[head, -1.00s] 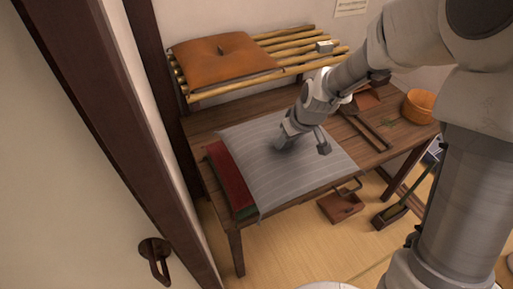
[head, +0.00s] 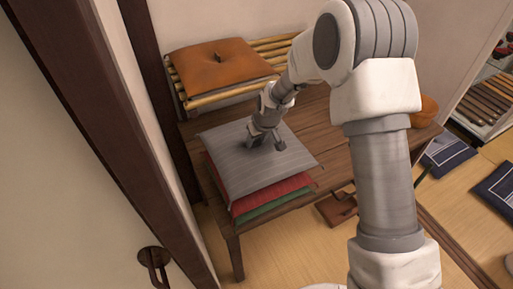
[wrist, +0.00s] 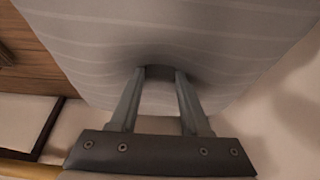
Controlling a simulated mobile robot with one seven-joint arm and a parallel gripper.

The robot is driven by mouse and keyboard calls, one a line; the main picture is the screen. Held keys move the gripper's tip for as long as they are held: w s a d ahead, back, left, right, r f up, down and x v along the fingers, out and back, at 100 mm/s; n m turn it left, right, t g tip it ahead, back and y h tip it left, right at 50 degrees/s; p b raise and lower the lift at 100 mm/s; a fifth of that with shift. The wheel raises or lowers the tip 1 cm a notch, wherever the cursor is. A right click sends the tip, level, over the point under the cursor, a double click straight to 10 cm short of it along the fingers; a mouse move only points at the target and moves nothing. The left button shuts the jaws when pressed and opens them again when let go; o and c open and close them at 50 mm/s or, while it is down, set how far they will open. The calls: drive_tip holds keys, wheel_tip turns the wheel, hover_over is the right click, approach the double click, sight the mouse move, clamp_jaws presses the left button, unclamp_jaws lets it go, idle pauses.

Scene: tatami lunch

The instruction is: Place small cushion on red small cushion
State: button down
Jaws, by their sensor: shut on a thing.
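The grey striped small cushion (head: 240,165) is gripped at its upper middle by my gripper (head: 266,140). In the wrist view my gripper (wrist: 160,75) has its fingers pressed into the grey cushion (wrist: 230,45), with cloth pinched between the tips. The red small cushion (head: 284,191) lies under the grey one, and its front and right edges show. The grey cushion sits over most of the red one, turned slightly from it. Whether the two touch all over is hidden.
A green cushion (head: 275,208) lies below the red one on the dark wooden table (head: 345,160). An orange cushion (head: 215,68) rests on a bamboo rack (head: 205,101) behind. The sliding door (head: 75,140) is close at the left. My arm hides much of the table's right side.

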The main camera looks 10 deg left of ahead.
sight(257, 148)
drive_tip(key=shift+f, duration=1.95)
drive_tip(key=shift+f, duration=0.1)
drive_tip(key=shift+c, duration=1.8)
unclamp_jaws()
